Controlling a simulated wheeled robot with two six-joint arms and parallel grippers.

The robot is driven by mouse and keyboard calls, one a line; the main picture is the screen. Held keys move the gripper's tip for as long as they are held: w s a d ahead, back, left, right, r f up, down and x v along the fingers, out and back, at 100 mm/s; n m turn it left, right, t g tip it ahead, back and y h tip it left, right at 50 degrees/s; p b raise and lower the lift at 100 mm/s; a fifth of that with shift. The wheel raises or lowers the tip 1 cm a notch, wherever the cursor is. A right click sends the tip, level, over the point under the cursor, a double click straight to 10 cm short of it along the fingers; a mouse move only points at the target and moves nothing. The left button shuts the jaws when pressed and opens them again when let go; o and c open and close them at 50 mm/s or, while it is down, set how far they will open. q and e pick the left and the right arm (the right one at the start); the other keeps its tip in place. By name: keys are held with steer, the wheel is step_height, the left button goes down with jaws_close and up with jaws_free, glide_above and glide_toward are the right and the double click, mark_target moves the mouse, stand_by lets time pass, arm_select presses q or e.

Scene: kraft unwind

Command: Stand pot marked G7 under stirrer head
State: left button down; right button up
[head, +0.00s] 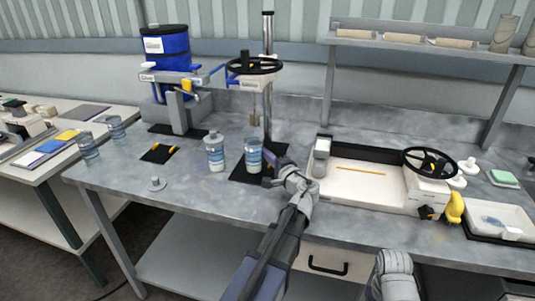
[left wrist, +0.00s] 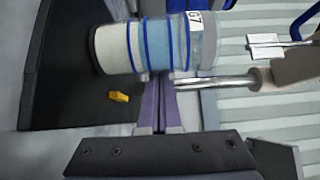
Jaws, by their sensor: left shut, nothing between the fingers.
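The pot marked G7 (left wrist: 165,42) is clear with blue bands and a pale base. In the left wrist view its mark shows near the rim. In the head view a pot that appears to be the same one (head: 253,156) stands upright on a black mat (head: 240,176), below the stirrer head (head: 252,66) with its black handwheel. My left gripper (head: 272,158) is shut and empty, just right of this pot. Its closed fingertips (left wrist: 161,84) lie close against the pot's side; I cannot tell if they touch.
A capped bottle (head: 215,152) stands left of the pot. A blue drum stand (head: 170,60) is behind it. A white tray machine with a handwheel (head: 365,185) lies to the right. Two clear pots (head: 88,147) stand at far left.

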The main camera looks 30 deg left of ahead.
arm_select(q)
steer(key=shift+v, duration=3.9)
